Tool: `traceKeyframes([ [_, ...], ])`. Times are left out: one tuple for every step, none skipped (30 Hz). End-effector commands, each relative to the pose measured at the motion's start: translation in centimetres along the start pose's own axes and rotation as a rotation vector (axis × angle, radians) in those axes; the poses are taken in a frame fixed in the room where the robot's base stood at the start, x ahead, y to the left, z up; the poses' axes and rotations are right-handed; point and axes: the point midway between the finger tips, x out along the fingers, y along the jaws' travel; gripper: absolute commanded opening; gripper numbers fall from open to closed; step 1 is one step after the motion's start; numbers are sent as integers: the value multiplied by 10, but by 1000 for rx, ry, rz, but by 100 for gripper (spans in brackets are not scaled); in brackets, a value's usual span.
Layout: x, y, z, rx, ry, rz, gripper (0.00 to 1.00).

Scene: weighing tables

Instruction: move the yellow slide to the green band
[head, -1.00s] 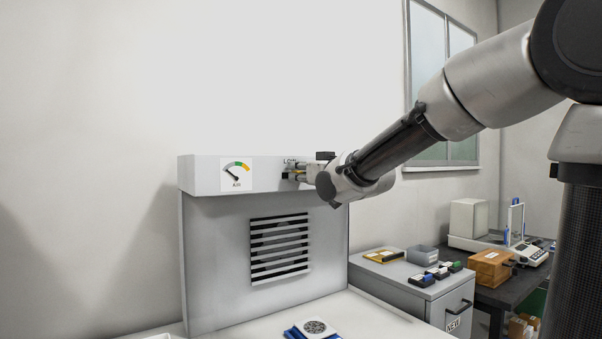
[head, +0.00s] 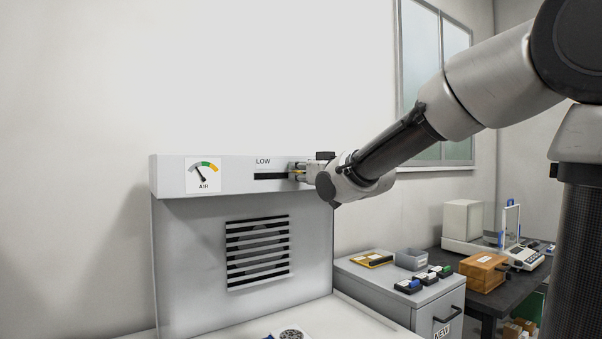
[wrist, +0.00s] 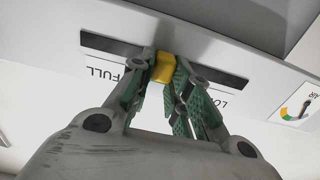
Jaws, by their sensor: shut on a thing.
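The yellow slide (wrist: 164,68) sits near the middle of a dark slot (wrist: 220,76) in the wrist view, between the FULL and LOW labels. My gripper (wrist: 163,78) is shut on it, one finger on each side. In the head view my gripper (head: 296,172) is at the panel's front and hides most of the slide. The slot (head: 268,176) shows bare to its left, under LOW. The AIR gauge (head: 202,174) has a green band (head: 208,166) at the top and an orange one to its right.
A vent grille (head: 258,252) is below the panel. A grey cabinet (head: 385,292) with small boxes stands to the right. Beyond it, a dark table holds a wooden box (head: 484,272) and a balance (head: 525,255). A window (head: 436,70) is behind my arm.

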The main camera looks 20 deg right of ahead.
Motion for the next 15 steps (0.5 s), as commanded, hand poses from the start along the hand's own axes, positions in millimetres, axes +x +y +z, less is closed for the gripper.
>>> traceKeyframes([
  [0, 0, 0, 0, -1, 0, 0],
  [0, 0, 0, 0, -1, 0, 0],
  [0, 0, 0, 0, -1, 0, 21],
  [0, 0, 0, 0, -1, 0, 26],
  [0, 0, 0, 0, -1, 0, 32],
  [0, 0, 0, 0, -1, 0, 39],
  [0, 0, 0, 0, -1, 0, 41],
  [0, 0, 0, 0, -1, 0, 41],
  [0, 0, 0, 0, -1, 0, 41],
  [0, 0, 0, 0, -1, 0, 41],
  [0, 0, 0, 0, -1, 0, 41],
  [0, 0, 0, 0, -1, 0, 41],
  [0, 0, 0, 0, -1, 0, 41],
  [0, 0, 0, 0, -1, 0, 41],
  [0, 0, 0, 0, 0, 0, 41],
])
